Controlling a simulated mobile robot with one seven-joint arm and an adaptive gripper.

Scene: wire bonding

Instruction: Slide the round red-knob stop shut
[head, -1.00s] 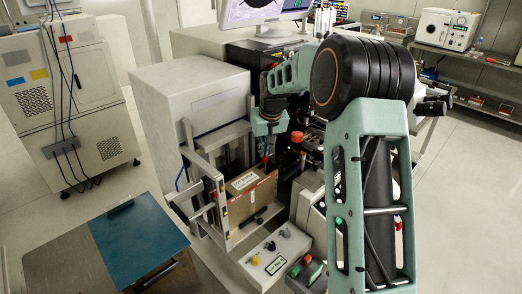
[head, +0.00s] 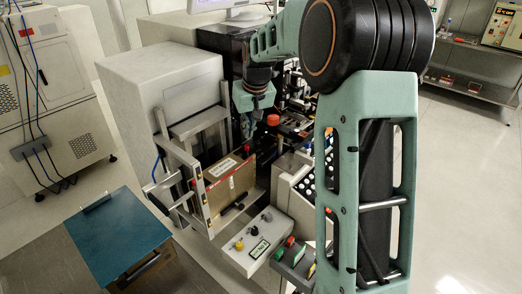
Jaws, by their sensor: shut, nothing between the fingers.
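My gripper (head: 249,141) hangs below the teal wrist at the far right end of the upright brown magazine (head: 229,187). Its fingers look shut and empty, but they are small and dark here. A small red knob (head: 248,151) shows right at the fingertips, by the magazine's end; I cannot tell whether they touch it. A larger round red knob (head: 273,120) stands a little to the right and behind, apart from the fingers. Which of the two is the stop, and how far it is slid, I cannot tell.
A metal frame (head: 181,190) borders the magazine on the left, beside a large pale cabinet (head: 165,95). A control box (head: 252,243) with knobs stands in front. A teal-topped table (head: 115,235) is at lower left. My arm hides much of the right side.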

